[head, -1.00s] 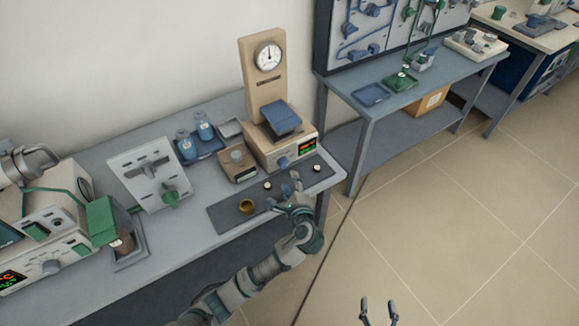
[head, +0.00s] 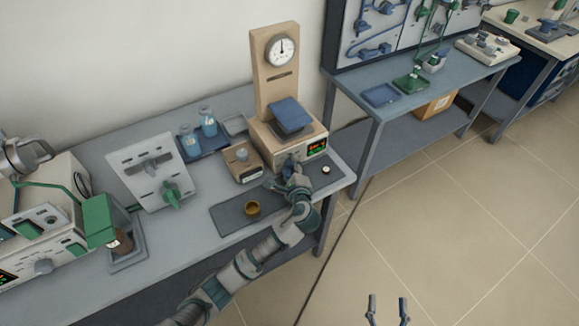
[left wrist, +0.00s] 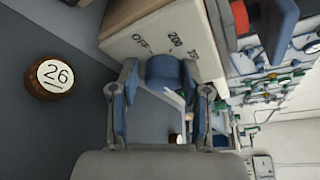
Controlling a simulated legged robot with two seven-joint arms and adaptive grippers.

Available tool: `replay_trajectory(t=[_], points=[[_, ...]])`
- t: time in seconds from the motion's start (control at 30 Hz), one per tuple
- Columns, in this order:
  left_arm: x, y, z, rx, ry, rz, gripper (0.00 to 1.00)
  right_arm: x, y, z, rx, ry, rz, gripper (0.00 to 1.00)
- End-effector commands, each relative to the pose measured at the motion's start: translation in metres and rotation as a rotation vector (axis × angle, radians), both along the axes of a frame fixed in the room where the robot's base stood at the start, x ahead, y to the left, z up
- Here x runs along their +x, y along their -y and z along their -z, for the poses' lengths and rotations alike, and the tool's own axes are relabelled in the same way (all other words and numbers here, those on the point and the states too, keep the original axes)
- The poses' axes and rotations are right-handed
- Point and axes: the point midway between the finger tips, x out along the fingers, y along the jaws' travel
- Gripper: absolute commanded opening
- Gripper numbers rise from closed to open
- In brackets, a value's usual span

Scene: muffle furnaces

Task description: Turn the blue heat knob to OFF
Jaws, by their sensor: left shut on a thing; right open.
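The blue heat knob (left wrist: 165,72) sits on the front panel of the beige heater (head: 262,143), under its blue top plate (head: 290,115). In the left wrist view the panel marks OFF (left wrist: 141,42) and 200 (left wrist: 175,40) show beside the knob; the knob's pointer is not clear. My left gripper (head: 287,170) is at the front of the heater, with its fingers (left wrist: 163,82) shut on the knob from both sides. In the head view the gripper hides the knob. My right gripper (head: 388,308) is open and empty at the bottom edge, over the floor.
A dark mat (head: 228,220) with a brass cup (head: 252,209) lies before the heater. A round weight marked 26 (left wrist: 54,77) is close to my left gripper. A small box (head: 243,174) and blue bottles (head: 208,122) stand to the left. The floor at right is clear.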

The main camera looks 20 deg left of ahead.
Motion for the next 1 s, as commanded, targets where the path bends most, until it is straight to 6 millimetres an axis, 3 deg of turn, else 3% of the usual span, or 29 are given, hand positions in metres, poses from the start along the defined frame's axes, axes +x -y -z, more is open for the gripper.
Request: replay_trajectory(t=[0.1,0.67,0.87,1.0], points=[[0.0,-0.006,0.002,0.01,-0.008,-0.021,0.04,0.0,0.0,0.001,0.0,0.0,0.0,0.64],[-0.001,-0.003,0.006,-0.004,-0.003,-0.012,0.04,0.0,-0.001,0.0,0.0,-0.001,-0.002,0.64],[-0.002,-0.004,0.009,-0.12,0.141,-0.016,0.04,-0.002,0.001,0.011,-0.025,-0.081,-0.002,0.64],[-0.002,-0.004,0.012,-0.203,0.244,-0.016,0.04,-0.002,0.0,0.006,-0.008,-0.029,-0.002,0.64]])
